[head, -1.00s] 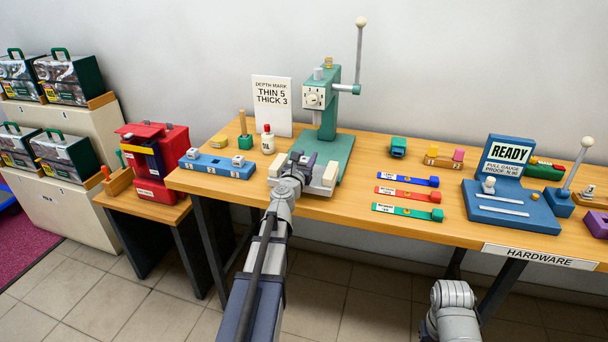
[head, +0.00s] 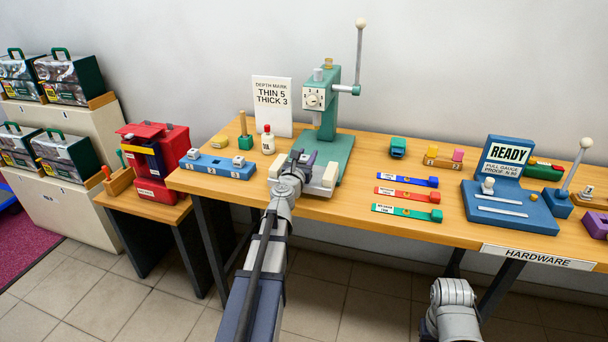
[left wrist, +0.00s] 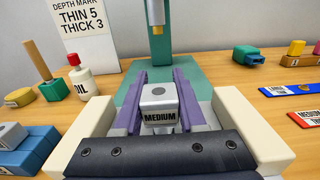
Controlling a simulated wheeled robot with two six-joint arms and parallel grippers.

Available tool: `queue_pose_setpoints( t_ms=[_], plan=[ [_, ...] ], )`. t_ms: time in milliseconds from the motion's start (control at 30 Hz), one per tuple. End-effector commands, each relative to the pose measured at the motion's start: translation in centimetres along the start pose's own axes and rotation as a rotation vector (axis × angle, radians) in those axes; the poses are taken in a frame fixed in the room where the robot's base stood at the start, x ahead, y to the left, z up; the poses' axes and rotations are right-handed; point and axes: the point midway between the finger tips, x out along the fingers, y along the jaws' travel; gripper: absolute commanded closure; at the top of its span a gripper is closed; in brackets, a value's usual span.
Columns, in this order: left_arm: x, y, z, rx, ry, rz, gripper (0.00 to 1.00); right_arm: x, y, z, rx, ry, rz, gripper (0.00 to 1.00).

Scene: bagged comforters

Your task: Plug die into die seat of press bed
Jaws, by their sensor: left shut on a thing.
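The die is a small grey block labelled MEDIUM with a round mark on top; it shows in the left wrist view (left wrist: 159,97). My left gripper (head: 303,157) has its two purple fingers along both sides of the die; it also shows in the left wrist view (left wrist: 161,76). It is shut on the die over the front of the press bed. The green press (head: 327,105) stands behind, its bed (head: 341,153) reaching forward under the gripper. The die seat is hidden by the die and fingers, so I cannot tell whether the die is seated. My right gripper is out of view.
Bare table (head: 365,165) lies between.

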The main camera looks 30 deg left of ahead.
Motion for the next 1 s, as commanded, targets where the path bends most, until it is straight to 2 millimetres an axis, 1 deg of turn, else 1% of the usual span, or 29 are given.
queue_pose_setpoints(
  t_ms=[567, 1000],
  plan=[
    [0.0, 0.0, -0.02, 0.0, 0.0, 0.0, 1.0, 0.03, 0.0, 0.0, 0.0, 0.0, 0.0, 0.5],
    [0.0, 0.0, -0.61, 0.0, 0.0, 0.0, 1.0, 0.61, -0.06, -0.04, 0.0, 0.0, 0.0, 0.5]
  ],
)
